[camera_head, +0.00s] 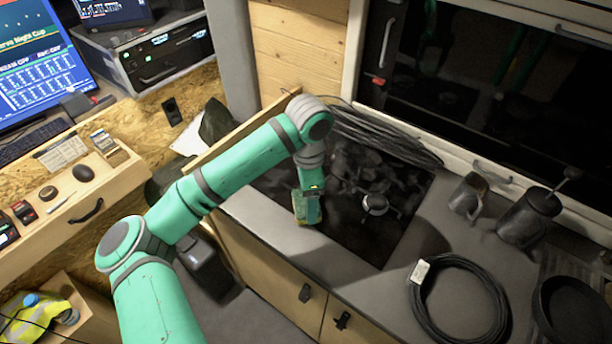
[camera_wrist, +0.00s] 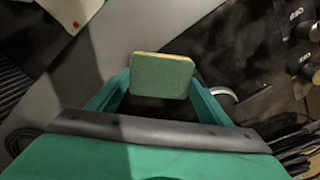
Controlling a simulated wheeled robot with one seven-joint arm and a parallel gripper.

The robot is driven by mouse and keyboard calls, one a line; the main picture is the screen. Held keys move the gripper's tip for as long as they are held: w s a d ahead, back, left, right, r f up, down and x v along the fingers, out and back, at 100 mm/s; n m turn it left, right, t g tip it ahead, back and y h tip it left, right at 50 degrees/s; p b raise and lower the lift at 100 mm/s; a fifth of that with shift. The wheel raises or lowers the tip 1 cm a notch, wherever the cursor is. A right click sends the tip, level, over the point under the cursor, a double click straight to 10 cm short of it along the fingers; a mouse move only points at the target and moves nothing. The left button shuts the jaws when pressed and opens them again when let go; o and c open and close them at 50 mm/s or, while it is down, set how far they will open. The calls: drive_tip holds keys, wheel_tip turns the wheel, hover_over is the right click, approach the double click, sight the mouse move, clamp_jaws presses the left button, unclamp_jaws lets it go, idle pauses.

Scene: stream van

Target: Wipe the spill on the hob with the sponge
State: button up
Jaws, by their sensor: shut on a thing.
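My gripper (camera_head: 308,206) points down at the front left part of the dark hob (camera_head: 365,237). It is shut on the sponge (camera_wrist: 162,77), which shows a green face and a thin yellowish edge between the two fingers in the wrist view. In the head view the sponge is small and partly hidden by the gripper. I cannot tell whether it touches the hob. The hob's surface has mottled grey and dark patches, and I cannot clearly make out which of them is the spill.
A round metallic thing (camera_head: 375,204) is on the hob, right of my gripper. Loose cables (camera_head: 385,135) lie along the back edge. A mug (camera_head: 468,194), a dark pot (camera_head: 528,215) and a coiled black cable (camera_head: 458,300) stand or lie on the right counter.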

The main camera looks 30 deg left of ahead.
drive_tip(key=r, duration=0.2)
drive_tip(key=shift+w+d+r, duration=0.1)
drive_tip(key=shift+d+r, duration=0.1)
drive_tip(key=shift+r, duration=0.2)
drive_tip(key=shift+s+a+r, duration=0.1)
drive_tip(key=shift+r, duration=0.5)
drive_tip(key=shift+s+a+r, duration=0.1)
drive_tip(key=shift+r, duration=0.45)
drive_tip(key=shift+d+r, duration=0.15)
drive_tip(key=shift+r, duration=1.4)
